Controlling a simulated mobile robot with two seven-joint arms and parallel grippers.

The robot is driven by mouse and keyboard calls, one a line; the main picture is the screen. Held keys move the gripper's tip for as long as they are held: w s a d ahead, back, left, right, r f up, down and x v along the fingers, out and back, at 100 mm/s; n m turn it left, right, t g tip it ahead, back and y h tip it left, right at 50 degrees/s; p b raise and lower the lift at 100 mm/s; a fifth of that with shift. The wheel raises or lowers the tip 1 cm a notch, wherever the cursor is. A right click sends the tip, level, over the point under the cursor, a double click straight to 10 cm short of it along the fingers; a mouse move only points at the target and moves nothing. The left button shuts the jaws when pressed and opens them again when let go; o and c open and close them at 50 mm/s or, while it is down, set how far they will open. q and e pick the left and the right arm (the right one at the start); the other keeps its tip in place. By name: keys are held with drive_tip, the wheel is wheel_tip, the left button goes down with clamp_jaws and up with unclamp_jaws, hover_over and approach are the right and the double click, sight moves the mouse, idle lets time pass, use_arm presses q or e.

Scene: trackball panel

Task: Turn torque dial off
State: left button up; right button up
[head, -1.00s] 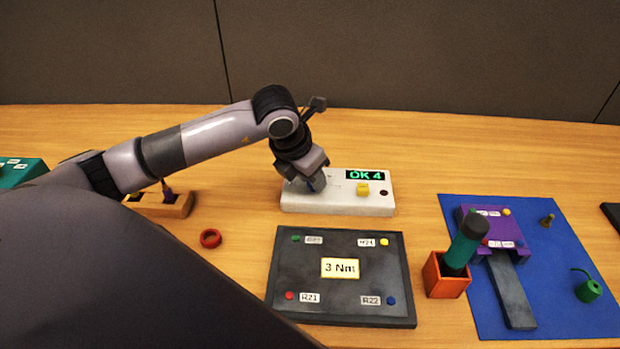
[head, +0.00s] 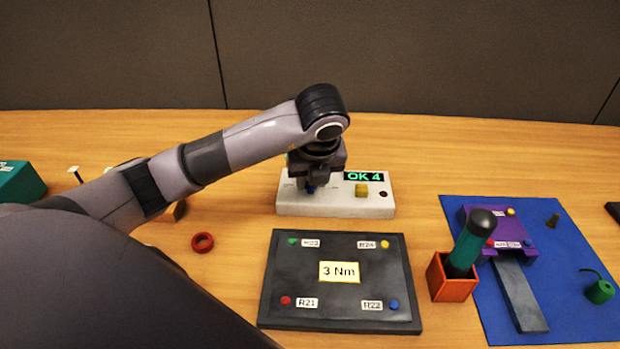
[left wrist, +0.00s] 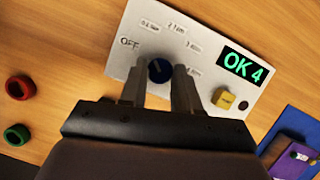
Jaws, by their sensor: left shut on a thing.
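In the head view the gripper (head: 311,187) hides part of the box's left half. My right gripper is not in view.
The box also has a green "OK 4" display (head: 363,177) and a yellow button (head: 362,190). In front lies a dark panel (head: 340,318) with a "3 Nm" card. A red ring (head: 202,242) is at left. An orange holder (head: 452,288) with a teal-handled tool stands at right.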

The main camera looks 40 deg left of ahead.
use_arm(q)
drive_tip(key=shift+w+r+n+g+p, duration=0.1)
drive_tip(key=shift+r+n+g+p, duration=0.15)
drive_tip(key=shift+n, duration=0.65)
drive_tip(key=shift+n+g+y+p, duration=0.45)
drive_tip(key=shift+n+p, duration=0.4)
drive_tip(key=shift+n, duration=0.25)
drive_tip(key=shift+d+n, duration=0.1)
drive_tip(key=shift+n, duration=0.3)
drive_tip(key=shift+w+n+p, duration=0.1)
drive_tip(key=shift+n+p, duration=0.3)
drive_tip(key=shift+p, duration=0.15)
drive_tip(key=shift+f+g, duration=0.1)
drive_tip(key=shift+g, duration=0.2)
drive_tip(key=shift+n, duration=0.4)
drive_tip(key=shift+f, duration=0.1)
drive_tip(key=o, duration=1.1)
drive_tip(key=shift+c, duration=0.2)
